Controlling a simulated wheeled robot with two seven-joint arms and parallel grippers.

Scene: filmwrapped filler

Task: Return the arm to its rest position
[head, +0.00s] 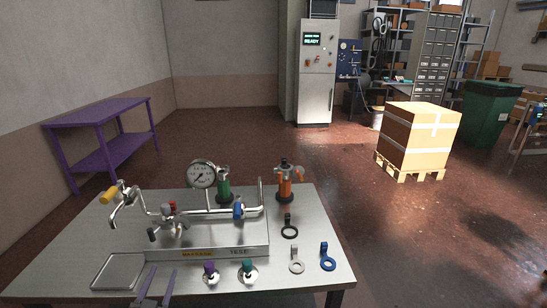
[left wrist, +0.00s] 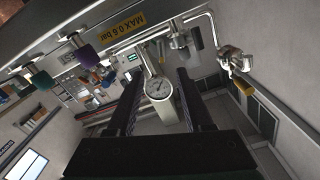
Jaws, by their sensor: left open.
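My left gripper (head: 158,275) shows at the front edge of the steel table in the head view, its two dark fingers apart and nothing between them. In the left wrist view, the left gripper (left wrist: 160,74) is also open and empty, with a gauge (left wrist: 158,89) seen between its fingers at a distance. In the head view the gripper is in front of the test rig base (head: 225,247), just right of the shallow metal tray (head: 118,271). Most of the left arm is hidden below the frame. The right gripper does not show.
The steel table (head: 318,250) carries a pipe rig with a round gauge (head: 201,174), purple (head: 210,270) and green (head: 247,268) knobs, an orange fitting (head: 286,184) and a blue ring tool (head: 327,258). A purple table (head: 95,120) and boxed pallet (head: 418,138) stand beyond open floor.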

